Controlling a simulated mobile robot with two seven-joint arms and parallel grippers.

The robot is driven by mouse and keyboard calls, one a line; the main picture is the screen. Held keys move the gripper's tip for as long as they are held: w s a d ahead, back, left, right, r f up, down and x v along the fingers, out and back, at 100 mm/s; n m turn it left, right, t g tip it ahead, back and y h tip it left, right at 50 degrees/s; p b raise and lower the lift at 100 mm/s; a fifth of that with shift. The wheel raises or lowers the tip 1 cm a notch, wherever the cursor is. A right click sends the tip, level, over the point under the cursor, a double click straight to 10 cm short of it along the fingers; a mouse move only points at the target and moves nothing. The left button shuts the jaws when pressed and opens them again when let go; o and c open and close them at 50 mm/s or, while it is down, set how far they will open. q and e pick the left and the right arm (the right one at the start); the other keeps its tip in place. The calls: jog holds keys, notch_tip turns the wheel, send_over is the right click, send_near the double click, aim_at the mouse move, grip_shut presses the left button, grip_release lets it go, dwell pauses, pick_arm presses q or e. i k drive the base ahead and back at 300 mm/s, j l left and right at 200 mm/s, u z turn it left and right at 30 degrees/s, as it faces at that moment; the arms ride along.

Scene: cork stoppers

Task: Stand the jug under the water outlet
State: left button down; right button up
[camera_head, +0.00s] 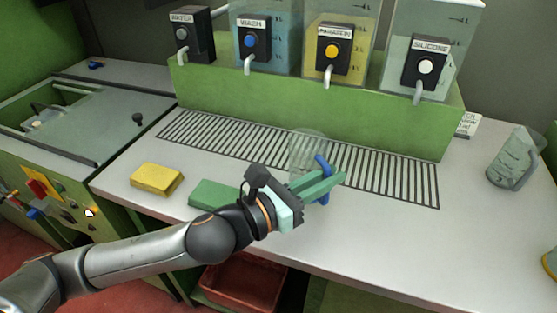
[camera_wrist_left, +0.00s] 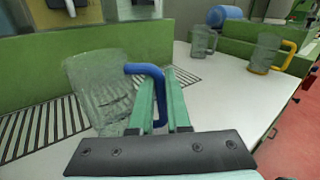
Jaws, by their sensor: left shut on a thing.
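A clear jug (camera_head: 303,148) with a blue handle (camera_head: 322,166) is over the slotted drain grate (camera_head: 390,180), right of its middle. My left gripper (camera_head: 318,184) is shut on the blue handle. In the left wrist view the jug (camera_wrist_left: 98,88) looks roughly upright and empty, with the handle (camera_wrist_left: 150,69) between the green fingers. I cannot tell if its base touches the grate. The leftmost outlet (camera_head: 182,57), whose small label seems to read WATER, is well to the left of the jug. My right gripper is out of view.
More outlets line the green ledge: a blue-button one (camera_head: 249,66), paraffin (camera_head: 329,77) and silicone (camera_head: 418,93). A yellow sponge (camera_head: 157,179) and a green block (camera_head: 212,194) lie at the front. Another jug (camera_head: 511,160) stands right. The grate's left part is clear.

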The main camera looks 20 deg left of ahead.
aim_at(195, 145)
jog(key=k, duration=1)
